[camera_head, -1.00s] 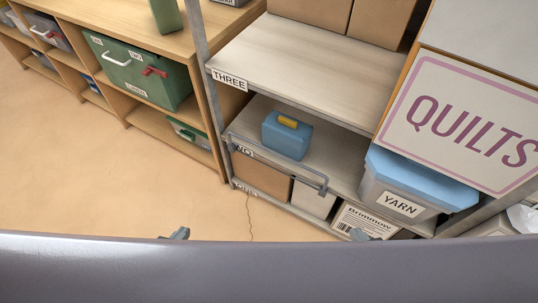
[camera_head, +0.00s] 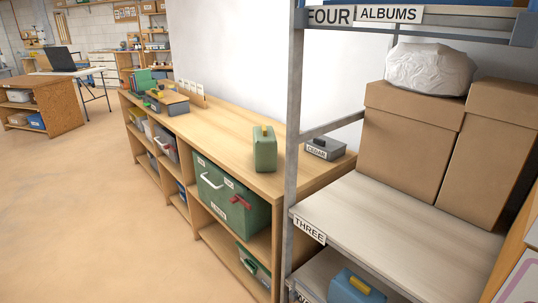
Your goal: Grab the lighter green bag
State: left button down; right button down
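A light green, box-shaped bag (camera_head: 264,150) with a yellow top handle stands upright on the wooden counter (camera_head: 225,128), near its right end. A larger, darker green bin (camera_head: 212,188) with a white handle and a red one sits in a cubby below. Another green container (camera_head: 250,262) shows partly on the lower shelf. Neither of my grippers is in view.
A grey metal rack (camera_head: 293,150) stands right of the green bag, holding tall cardboard boxes (camera_head: 412,135) and a blue case (camera_head: 350,288). A dark grey box (camera_head: 325,148) labelled CEDAR sits beside the bag. The floor (camera_head: 90,200) at left is clear.

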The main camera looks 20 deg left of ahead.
aim_at(265, 143)
jog(key=z, duration=0.45)
jog(key=i+j+z, duration=0.1)
jog(key=j+z, duration=0.15)
jog(key=j, duration=0.15)
jog(key=j+z, duration=0.3)
jog(key=i+j+z, duration=0.2)
jog(key=j, duration=0.7)
jog(key=k+l, duration=0.05)
jog(key=k, duration=0.05)
